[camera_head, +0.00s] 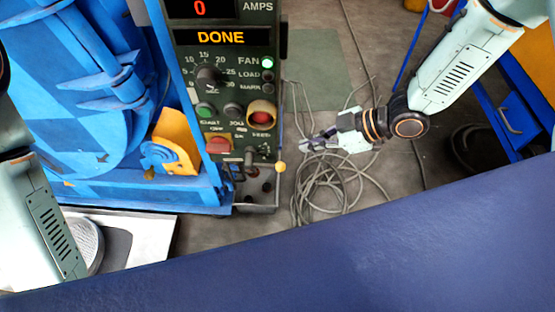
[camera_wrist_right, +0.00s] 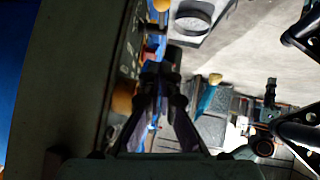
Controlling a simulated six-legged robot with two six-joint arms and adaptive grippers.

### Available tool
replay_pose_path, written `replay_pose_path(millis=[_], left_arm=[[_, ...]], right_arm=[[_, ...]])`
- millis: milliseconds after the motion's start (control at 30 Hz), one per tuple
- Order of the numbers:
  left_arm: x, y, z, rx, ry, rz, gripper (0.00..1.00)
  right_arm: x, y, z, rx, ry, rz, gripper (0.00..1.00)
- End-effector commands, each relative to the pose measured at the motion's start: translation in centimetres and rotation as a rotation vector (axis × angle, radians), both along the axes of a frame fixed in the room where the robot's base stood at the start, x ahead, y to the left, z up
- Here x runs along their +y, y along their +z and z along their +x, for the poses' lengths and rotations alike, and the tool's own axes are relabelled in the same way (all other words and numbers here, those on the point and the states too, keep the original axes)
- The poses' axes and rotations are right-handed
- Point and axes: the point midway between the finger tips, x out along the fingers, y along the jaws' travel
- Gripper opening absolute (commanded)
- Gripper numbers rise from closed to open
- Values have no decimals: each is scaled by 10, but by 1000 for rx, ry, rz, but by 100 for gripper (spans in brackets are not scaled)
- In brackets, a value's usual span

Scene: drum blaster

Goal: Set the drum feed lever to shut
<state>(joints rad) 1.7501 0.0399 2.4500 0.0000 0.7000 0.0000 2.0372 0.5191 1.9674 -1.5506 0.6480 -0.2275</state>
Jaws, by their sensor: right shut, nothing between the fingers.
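The dark control panel (camera_head: 226,92) stands left of centre in the head view. A small lever with a yellow ball knob (camera_head: 280,167) sticks out at its lower right edge; this looks like the drum feed lever, but no label for it is readable. My right gripper (camera_head: 305,145) is to the right of the panel, a little above the knob in the picture and apart from it. In the right wrist view its fingers (camera_wrist_right: 165,68) are together and empty, and yellow knobs show on both sides. My left arm enters at the lower left; its gripper is out of view.
The panel display reads DONE, with a green light (camera_head: 266,62) beside FAN. A blue machine (camera_head: 75,95) stands left of the panel. Grey cables (camera_head: 330,185) lie coiled on the floor. A blue cabinet (camera_head: 510,120) is at the right.

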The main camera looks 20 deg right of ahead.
Motion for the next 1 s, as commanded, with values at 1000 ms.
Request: replay_pose_path(millis=[1000], left_arm=[[0,-64,0,0,0,0,0]], right_arm=[[69,-98,41,-10,19,-7,0]])
